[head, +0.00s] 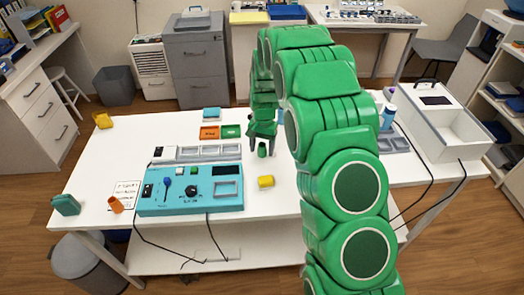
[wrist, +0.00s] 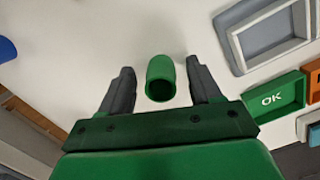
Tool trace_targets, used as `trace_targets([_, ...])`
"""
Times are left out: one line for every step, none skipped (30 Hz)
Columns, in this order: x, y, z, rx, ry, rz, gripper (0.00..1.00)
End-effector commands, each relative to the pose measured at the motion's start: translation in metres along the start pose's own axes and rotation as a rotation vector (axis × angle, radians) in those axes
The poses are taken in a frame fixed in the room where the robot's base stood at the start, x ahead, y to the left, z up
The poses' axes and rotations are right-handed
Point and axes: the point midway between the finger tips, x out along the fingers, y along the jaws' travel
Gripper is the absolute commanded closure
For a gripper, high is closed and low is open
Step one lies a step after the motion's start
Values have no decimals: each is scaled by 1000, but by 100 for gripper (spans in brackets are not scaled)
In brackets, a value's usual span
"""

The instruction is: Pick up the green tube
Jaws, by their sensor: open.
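The green tube (wrist: 161,78) stands on the white table, its dark open end showing in the wrist view. In the head view the tube (head: 262,150) is small, just below my gripper (head: 263,130). My gripper (wrist: 162,88) is open, with one grey finger on each side of the tube. In the wrist view there are gaps between the tube and both fingers. The fingertips' height relative to the tube is hard to tell.
The green OK tray (wrist: 275,98) and a grey tray (wrist: 270,35) lie to the right in the wrist view. In the head view, a yellow block (head: 265,182) and a teal control panel (head: 190,190) are nearby. A grey-white box (head: 437,120) stands at right.

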Motion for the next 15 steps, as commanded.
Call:
trace_targets([6, 0, 1, 0, -3, 1, 37])
trace_targets([8, 0, 1, 0, -3, 1, 37])
trace_targets([10, 0, 1, 0, -2, 1, 37])
trace_targets([11, 0, 0, 0, -1, 1, 37])
trace_targets([11, 0, 0, 0, 0, 0, 37])
trace_targets([11, 0, 0, 0, 0, 0, 37])
trace_targets([11, 0, 0, 0, 1, 0, 37])
trace_targets([11, 0, 0, -1, 1, 0, 37])
trace_targets([10, 0, 0, 0, 1, -1, 37])
trace_targets([10, 0, 0, 0, 1, -1, 38])
trace_targets([10, 0, 0, -1, 1, -1, 43])
trace_targets([10, 0, 0, -1, 1, -1, 49])
trace_targets([10, 0, 0, -1, 1, -1, 54])
trace_targets([10, 0, 0, -1, 1, -1, 58])
trace_targets([10, 0, 0, -1, 1, -1, 64])
